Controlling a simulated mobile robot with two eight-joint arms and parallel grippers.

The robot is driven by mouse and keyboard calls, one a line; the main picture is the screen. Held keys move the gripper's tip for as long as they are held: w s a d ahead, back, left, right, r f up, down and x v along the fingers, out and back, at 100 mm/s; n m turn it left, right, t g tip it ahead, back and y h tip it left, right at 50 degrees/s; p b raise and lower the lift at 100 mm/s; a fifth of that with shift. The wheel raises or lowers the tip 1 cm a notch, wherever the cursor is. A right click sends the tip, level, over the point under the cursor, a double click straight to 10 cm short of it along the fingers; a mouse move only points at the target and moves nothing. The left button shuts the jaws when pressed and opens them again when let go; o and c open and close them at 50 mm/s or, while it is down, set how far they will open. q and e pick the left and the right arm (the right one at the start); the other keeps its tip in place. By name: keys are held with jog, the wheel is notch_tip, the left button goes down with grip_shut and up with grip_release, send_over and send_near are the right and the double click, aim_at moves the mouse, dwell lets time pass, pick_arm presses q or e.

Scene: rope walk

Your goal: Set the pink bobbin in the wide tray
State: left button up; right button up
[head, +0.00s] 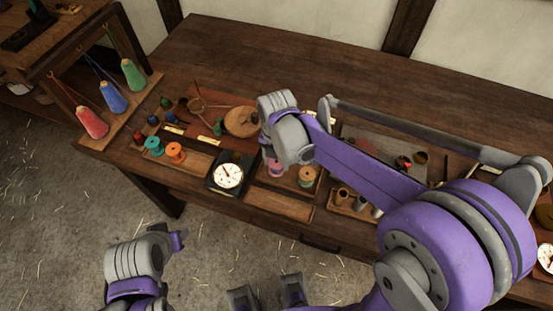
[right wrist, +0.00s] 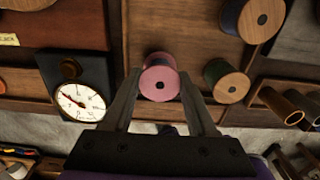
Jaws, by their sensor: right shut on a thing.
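The pink bobbin (right wrist: 159,80) stands between the two fingers of my right gripper (right wrist: 158,84) in the right wrist view, and they are shut on it. In the head view the pink bobbin (head: 274,168) shows just below my right wrist, which hides part of it. A wooden tray (right wrist: 197,45) lies under and around it; I cannot tell whether the bobbin touches its floor, or whether this is the wide tray. My left arm's end (head: 145,255) is low at the left, off the table; its fingers do not show clearly.
A dial gauge (head: 229,174) is at the left. Teal (head: 154,145) and orange (head: 175,152) bobbins stand further left. The table's back is clear.

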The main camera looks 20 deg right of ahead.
pick_arm(q)
jog(key=shift+s+f, duration=0.1)
jog(key=shift+f, duration=0.15)
pick_arm(e)
jog(key=shift+f, duration=0.3)
pick_arm(q)
jog(key=shift+f, duration=0.15)
pick_arm(e)
jog(key=shift+f, duration=0.15)
jog(key=o, duration=1.2)
jog(key=shift+r+p, duration=2.25)
jog(key=shift+r, duration=1.85)
pick_arm(q)
notch_tip(320, 180, up, 6)
jog(key=w, duration=0.1)
jog(key=shift+w, duration=0.4)
pick_arm(e)
jog(key=shift+f, duration=0.1)
pick_arm(q)
jog(key=shift+s, duration=0.1)
